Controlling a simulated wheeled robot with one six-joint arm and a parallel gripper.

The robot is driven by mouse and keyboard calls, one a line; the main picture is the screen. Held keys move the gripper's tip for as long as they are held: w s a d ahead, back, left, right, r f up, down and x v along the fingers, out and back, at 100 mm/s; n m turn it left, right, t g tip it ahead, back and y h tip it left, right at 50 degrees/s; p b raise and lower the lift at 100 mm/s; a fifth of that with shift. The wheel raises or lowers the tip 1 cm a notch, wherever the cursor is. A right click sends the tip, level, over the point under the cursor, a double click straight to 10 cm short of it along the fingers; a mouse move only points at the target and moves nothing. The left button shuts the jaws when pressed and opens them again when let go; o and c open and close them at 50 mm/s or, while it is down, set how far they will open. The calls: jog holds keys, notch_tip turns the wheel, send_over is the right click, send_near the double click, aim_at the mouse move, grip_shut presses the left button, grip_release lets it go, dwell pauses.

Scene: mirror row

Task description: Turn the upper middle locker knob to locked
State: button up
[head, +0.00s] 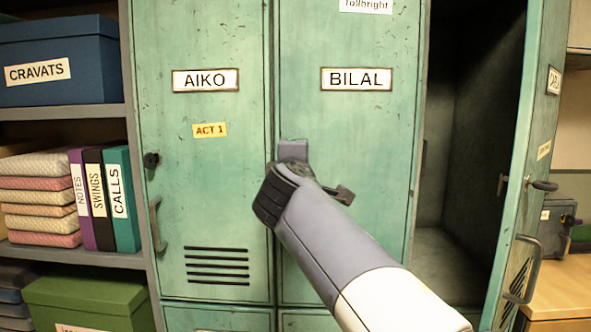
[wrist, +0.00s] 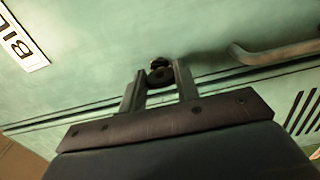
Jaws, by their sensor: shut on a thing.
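The green BILAL locker door (head: 350,130) is the middle of the upper lockers in the head view and is closed. Its dark round knob (wrist: 160,66) shows in the wrist view, between the fingertips of my gripper (wrist: 159,83). The gripper is shut on the knob, one finger on each side. In the head view my arm hides the knob and the fingertips at the door's left edge. The BILAL label (wrist: 20,38) also shows in the wrist view. Which way the knob is turned cannot be told.
The door's curved handle (wrist: 275,54) is close to my gripper. The AIKO locker (head: 205,130) on the left is closed, with its own knob (head: 151,160) and handle (head: 155,225). The right locker's door (head: 522,150) stands open towards me. Shelves (head: 70,112) with boxes stand at left.

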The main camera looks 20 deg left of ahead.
dwell(0.4)
jog(key=o, duration=1)
jog(key=b+v, duration=0.1)
jog(key=v, duration=0.9)
jog(key=shift+s+d+b, duration=0.15)
jog(key=shift+s+b, duration=0.15)
jog(key=shift+s, duration=0.05)
jog(key=p+x, duration=0.1)
jog(key=x, duration=0.9)
jog(key=shift+w+p, duration=0.35)
jog(key=shift+p, duration=0.05)
jog(key=shift+s, duration=0.1)
